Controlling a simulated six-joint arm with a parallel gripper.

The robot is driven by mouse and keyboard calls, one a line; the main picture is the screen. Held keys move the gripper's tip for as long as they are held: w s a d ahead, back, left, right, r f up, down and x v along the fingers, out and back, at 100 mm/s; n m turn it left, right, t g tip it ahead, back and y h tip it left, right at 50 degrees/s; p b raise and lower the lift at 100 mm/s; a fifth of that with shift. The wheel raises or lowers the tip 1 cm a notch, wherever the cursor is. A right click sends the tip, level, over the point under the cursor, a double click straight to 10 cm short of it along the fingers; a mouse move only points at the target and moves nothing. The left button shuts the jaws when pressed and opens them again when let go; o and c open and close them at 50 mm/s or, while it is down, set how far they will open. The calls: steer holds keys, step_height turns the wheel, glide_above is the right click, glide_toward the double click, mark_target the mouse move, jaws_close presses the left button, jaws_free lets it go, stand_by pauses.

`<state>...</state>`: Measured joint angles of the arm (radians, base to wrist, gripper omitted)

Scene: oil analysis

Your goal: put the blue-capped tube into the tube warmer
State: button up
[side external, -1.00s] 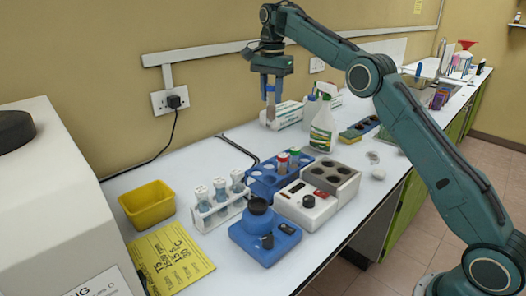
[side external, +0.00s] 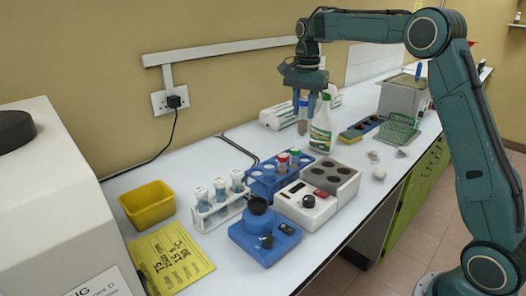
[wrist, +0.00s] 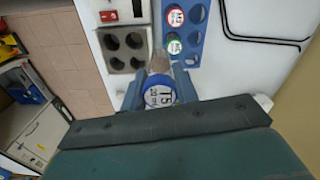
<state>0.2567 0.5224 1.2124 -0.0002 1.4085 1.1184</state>
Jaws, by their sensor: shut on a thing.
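My gripper (side external: 303,108) is shut on the blue-capped tube (side external: 302,127) and holds it roughly upright above the bench, in front of the wall and beside the spray bottle. In the wrist view the tube's blue cap (wrist: 159,97) with a white "T5" label sits between the fingers.
A blue rack (side external: 263,186) with red- and green-capped tubes stands beside the warmer. A white rack (side external: 205,222) of tubes, a blue device (side external: 264,238) and a yellow tub (side external: 148,207) are further left. A spray bottle (side external: 322,130) stands behind the warmer.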

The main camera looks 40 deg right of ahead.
steer(key=s+f, duration=0.2)
steer(key=s, duration=0.4)
steer(key=shift+d+f, duration=0.25)
steer(key=shift+d, duration=0.1)
steer(key=shift+f, duration=0.15)
step_height(320, 180, down, 11)
stand_by(1.2)
steer(key=o, duration=1)
